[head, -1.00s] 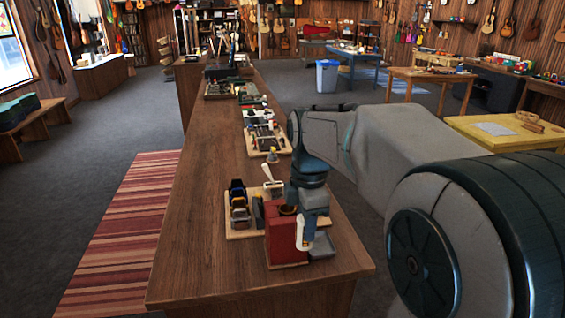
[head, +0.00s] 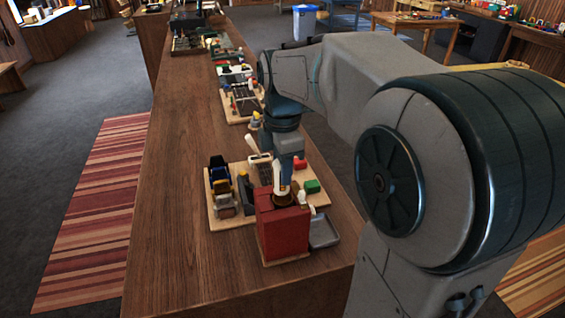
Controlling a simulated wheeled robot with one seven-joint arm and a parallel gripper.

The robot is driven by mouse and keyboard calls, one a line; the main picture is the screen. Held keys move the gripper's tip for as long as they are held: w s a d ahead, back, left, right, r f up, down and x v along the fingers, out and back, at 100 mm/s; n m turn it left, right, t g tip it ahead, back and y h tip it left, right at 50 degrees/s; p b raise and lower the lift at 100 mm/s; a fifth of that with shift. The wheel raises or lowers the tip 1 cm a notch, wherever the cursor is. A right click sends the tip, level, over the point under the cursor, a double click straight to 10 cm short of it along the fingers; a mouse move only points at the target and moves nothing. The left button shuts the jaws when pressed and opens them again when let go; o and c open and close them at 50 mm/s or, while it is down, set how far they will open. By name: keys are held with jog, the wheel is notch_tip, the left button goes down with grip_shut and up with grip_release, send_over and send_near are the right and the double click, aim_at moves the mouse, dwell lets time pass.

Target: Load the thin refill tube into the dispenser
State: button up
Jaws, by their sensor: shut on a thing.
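The red dispenser (head: 283,236) stands upright at the near end of the long wooden counter, with a dark round opening with a brownish rim (head: 282,199) on top. My gripper (head: 283,182) points down directly over this opening. It is shut on a thin, pale, upright piece (head: 277,176), which looks like the refill tube. The tube's lower end meets the opening in the picture; I cannot tell whether it is inside or just above. The fingertips are small and partly hidden.
A grey tray (head: 324,232) sits at the dispenser's right. A wooden board (head: 228,219) behind it bears dark and yellow holders (head: 224,188), a green block (head: 311,186) and a red block (head: 300,163). The counter's left side is clear.

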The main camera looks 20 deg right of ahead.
jog(key=shift+f+b, duration=1.4)
jog(key=shift+f, duration=0.7)
jog(key=shift+d, duration=0.25)
jog(key=shift+f, duration=0.55)
jog(key=o, duration=0.8)
jog(key=shift+c, duration=0.2)
notch_tip(320, 180, up, 11)
jog(key=p, duration=0.8)
jog(key=shift+f, duration=0.1)
